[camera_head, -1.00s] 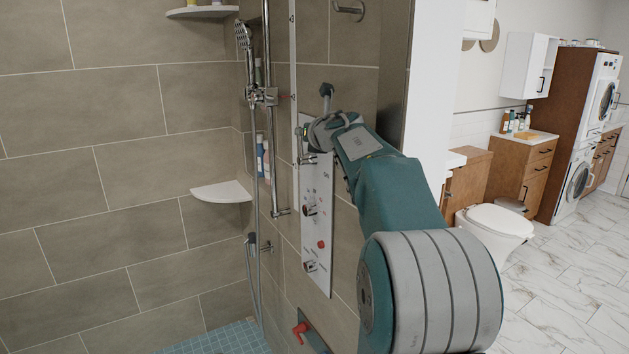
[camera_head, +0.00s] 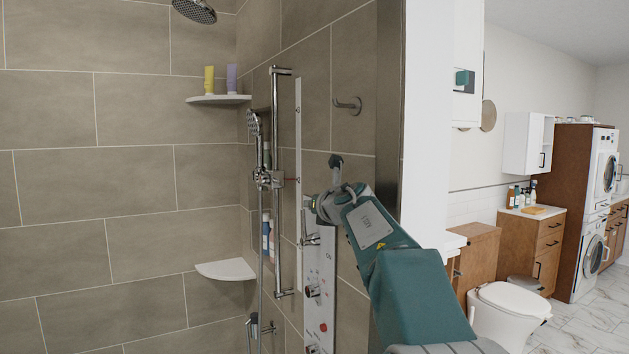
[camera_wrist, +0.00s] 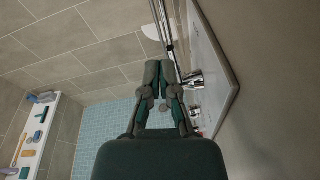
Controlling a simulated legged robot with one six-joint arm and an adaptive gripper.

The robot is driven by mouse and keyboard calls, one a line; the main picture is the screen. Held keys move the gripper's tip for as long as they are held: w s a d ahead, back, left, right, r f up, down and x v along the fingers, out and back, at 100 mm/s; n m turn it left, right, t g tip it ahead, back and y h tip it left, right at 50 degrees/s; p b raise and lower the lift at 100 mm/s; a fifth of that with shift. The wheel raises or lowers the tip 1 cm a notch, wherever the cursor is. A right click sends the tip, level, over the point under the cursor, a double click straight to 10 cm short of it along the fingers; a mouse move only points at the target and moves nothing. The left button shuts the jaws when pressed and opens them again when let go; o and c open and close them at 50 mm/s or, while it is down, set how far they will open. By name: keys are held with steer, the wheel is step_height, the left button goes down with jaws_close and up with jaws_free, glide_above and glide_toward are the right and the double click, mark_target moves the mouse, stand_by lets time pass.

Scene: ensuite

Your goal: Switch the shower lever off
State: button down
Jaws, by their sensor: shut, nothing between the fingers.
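The white shower panel (camera_head: 322,270) is on the tiled wall, left of my arm. A chrome lever (camera_head: 310,241) sticks out from its upper part, with a thin handle pointing up. Chrome fittings stand out from the panel in the wrist view, the nearest (camera_wrist: 193,79) just right of my fingers. My gripper (camera_wrist: 160,68) is shut and empty, its fingertips together beside the panel. I cannot tell whether they touch the lever. In the head view my gripper is near the panel's top, just above the lever, and its fingertips are hard to make out.
A chrome riser rail (camera_head: 277,180) with a hand shower (camera_head: 254,123) stands left of the panel. A white corner shelf (camera_head: 226,270) and a wall hook (camera_head: 347,105) are nearby. A toilet (camera_head: 507,305) is at the right. The shower floor (camera_wrist: 103,125) is blue tile.

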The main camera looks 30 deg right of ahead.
step_height(320, 180, up, 6)
steer(key=s, duration=0.1)
steer(key=shift+s, duration=0.25)
steer(key=shift+a+r, duration=0.1)
steer(key=shift+a, duration=0.1)
steer(key=s+a+r+m+t+h, duration=0.15)
steer(key=s+a+m+h, duration=0.35)
steer(key=s+m, duration=0.8)
steer(key=s+a+f+m+g+y, duration=0.1)
steer(key=s+a+f+m+g, duration=0.3)
steer(key=s+f+m, duration=0.3)
steer(key=s+a+f+m+g+y, duration=0.2)
steer(key=s+a+f+m+g, duration=0.2)
steer(key=f, duration=1.2)
steer(key=s+a+f+m+g+y, duration=0.2)
steer(key=s+a+f+m+g, duration=0.2)
steer(key=s+f+m, duration=0.5)
steer(key=s+a+f, duration=0.2)
steer(key=s+f, duration=0.1)
steer(key=s, duration=0.2)
steer(key=shift+s+f+m, duration=0.25)
steer(key=shift+f+m, duration=0.1)
steer(key=shift+m, duration=0.05)
